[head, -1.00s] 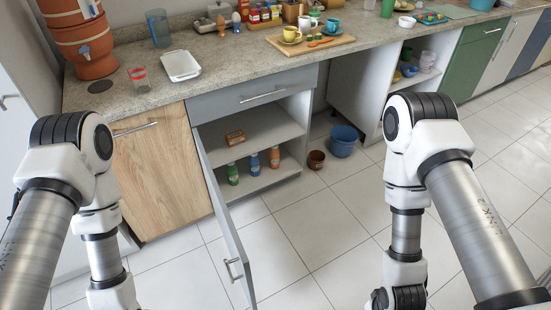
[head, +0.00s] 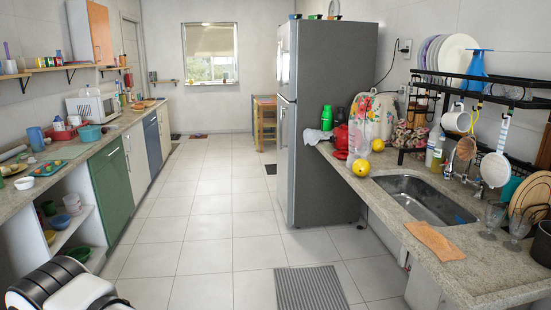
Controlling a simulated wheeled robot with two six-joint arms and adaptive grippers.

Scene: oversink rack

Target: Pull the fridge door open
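The grey two-door fridge (head: 330,120) stands at the far end of the right counter in the head view. Its side panel faces me, and its door front (head: 287,125) is seen edge-on, facing left towards the aisle. The doors look shut. Thin handles (head: 281,113) show faintly along the front edge. Part of one of my arms shows at the bottom left, well short of the fridge. Neither gripper is in view.
A tiled aisle (head: 205,240) runs clear towards the window. A grey striped mat (head: 310,288) lies on it. The right counter (head: 400,190) holds a sink (head: 425,200) and dish rack (head: 470,100). The left counter (head: 100,140) has an open shelf unit below. A wooden chair (head: 263,120) stands beyond the fridge.

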